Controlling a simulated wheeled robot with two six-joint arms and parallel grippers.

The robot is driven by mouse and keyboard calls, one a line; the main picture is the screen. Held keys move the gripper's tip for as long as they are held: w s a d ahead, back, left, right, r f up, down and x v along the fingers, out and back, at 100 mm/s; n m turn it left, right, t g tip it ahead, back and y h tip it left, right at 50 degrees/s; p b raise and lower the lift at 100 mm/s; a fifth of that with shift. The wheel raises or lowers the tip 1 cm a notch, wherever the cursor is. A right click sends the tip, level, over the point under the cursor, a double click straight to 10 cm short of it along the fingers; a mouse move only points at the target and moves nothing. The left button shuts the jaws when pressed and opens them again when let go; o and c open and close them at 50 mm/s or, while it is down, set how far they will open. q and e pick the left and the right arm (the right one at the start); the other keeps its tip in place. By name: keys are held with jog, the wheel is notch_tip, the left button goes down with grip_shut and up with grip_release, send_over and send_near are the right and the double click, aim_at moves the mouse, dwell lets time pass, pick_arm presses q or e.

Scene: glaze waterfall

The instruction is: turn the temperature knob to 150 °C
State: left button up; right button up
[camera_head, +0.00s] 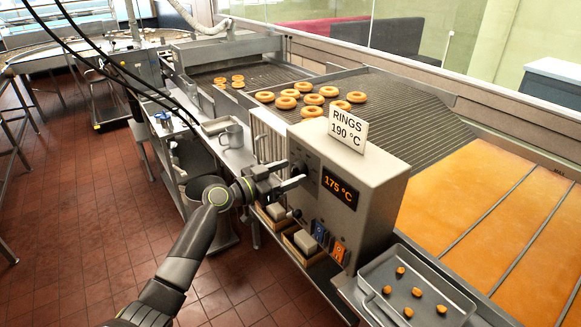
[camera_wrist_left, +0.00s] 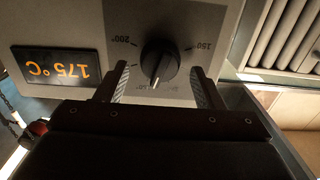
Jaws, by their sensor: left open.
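The temperature knob (camera_wrist_left: 159,62) is a round black dial on the grey control box (camera_head: 370,190). In the wrist view its white pointer mark is at the lower edge, with printed marks such as 200° and 150° around it. The orange display (camera_head: 339,188) reads 175 °C; it shows upside down in the wrist view (camera_wrist_left: 55,66). My left gripper (camera_head: 292,177) is open in front of the box face. In the wrist view its fingers (camera_wrist_left: 160,88) stand either side of the knob, apart from it. The knob is mostly hidden in the head view. My right gripper is out of view.
A sign (camera_head: 347,130) on the box reads RINGS 190 °C. Orange and blue switches (camera_head: 338,248) sit lower on the box face. A tray (camera_head: 372,270) with small orange pieces is at right. Several rings lie on the conveyor (camera_head: 400,115) behind.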

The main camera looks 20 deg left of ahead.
pick_arm(q)
jog(key=shift+w+d, duration=0.3)
jog(key=shift+w, duration=0.05)
jog(key=c, duration=1)
jog(key=shift+o, duration=0.2)
jog(key=shift+f, duration=0.1)
